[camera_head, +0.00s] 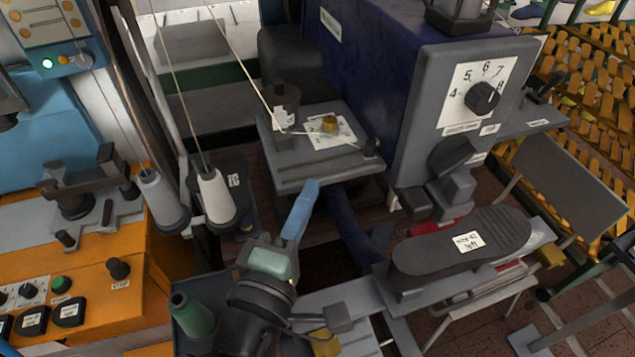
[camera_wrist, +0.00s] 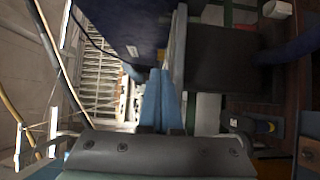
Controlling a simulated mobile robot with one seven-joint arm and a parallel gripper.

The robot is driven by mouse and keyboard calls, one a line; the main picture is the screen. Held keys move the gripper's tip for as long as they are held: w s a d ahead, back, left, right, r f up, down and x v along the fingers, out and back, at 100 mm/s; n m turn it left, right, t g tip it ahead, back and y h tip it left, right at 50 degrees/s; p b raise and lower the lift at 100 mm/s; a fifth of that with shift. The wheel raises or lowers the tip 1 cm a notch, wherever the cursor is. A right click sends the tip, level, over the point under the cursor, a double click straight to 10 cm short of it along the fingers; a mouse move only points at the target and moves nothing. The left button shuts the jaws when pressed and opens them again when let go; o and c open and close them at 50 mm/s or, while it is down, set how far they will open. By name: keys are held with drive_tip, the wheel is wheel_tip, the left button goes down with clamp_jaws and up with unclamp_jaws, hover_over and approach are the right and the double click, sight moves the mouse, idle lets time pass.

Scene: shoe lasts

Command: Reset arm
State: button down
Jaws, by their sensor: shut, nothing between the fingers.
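My gripper (camera_head: 311,184) is in the lower middle of the head view, its blue fingers pointing up and together. In the wrist view the two blue fingers (camera_wrist: 159,75) lie side by side, shut, with nothing held. In the head view the fingertips appear just below the front edge of a grey machine table (camera_head: 322,172); I cannot tell the exact gap. My arm comes up from the bottom of the picture.
A dark blue machine with a dial (camera_head: 483,98) stands at right. A dark sole marked left (camera_head: 490,238) lies before it. White thread cones (camera_head: 216,196) stand left of my gripper, with a green cone (camera_head: 192,313) lower left. An orange control panel (camera_head: 75,283) is at far left.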

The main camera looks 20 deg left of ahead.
drive_tip(key=w+d+r+m+t, duration=0.25)
drive_tip(key=r+m, duration=0.25)
drive_tip(key=r, duration=0.5)
drive_tip(key=w+d+r+m+t, duration=0.1)
drive_tip(key=d+r+m+t, duration=0.3)
drive_tip(key=r, duration=0.6)
drive_tip(key=s+d+r+m+t, duration=0.1)
drive_tip(key=s+r+m, duration=0.3)
drive_tip(key=r, duration=0.5)
drive_tip(key=s+d+r+m+t, duration=0.2)
drive_tip(key=s+d+r+m, duration=0.1)
drive_tip(key=r, duration=0.6)
drive_tip(key=shift+s+r+m+y, duration=0.3)
drive_tip(key=shift+s+m, duration=0.15)
drive_tip(key=shift+m, duration=0.35)
drive_tip(key=shift+f, duration=0.1)
